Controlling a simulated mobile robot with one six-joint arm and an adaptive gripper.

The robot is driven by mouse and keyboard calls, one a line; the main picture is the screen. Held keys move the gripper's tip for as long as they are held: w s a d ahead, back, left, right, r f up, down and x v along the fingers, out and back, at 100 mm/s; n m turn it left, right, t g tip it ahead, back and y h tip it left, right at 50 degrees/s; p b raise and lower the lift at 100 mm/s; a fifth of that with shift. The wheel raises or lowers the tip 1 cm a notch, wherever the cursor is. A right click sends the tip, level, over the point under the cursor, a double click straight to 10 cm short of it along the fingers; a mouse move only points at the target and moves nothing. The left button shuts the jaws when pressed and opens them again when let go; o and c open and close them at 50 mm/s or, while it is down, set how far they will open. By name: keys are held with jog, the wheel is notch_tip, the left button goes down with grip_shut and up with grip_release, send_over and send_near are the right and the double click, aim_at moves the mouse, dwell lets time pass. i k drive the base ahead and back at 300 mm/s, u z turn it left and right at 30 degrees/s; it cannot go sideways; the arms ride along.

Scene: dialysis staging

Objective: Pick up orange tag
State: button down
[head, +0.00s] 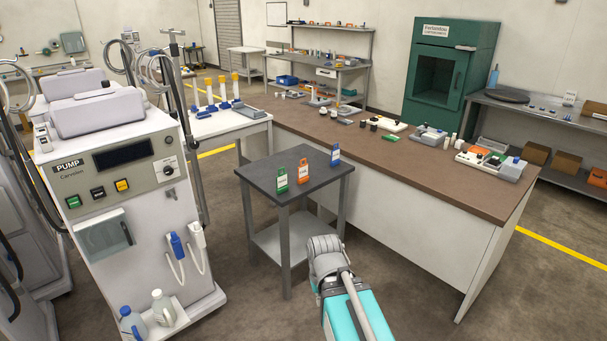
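The orange tag (304,171) stands upright on the dark top of a small side table (262,178), in the middle of the head view. It has a white label and a hole near its top. A green tag (282,181) stands just left of it and a blue tag (335,156) stands farther back to its right. My arm, teal with a grey joint, reaches up from the bottom, in front of the table and apart from the tags. My gripper cannot be made out.
A pump machine (120,210) stands left of the small table. A long brown-topped bench (440,180) runs close behind and to the right, with several small devices on it. A green cabinet (450,75) stands at the back. Open floor lies in front of the table.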

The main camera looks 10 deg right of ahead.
aim_at(302, 177)
jog(key=z, duration=0.1)
jog(key=i, duration=1.25)
jog(key=z, duration=0.1)
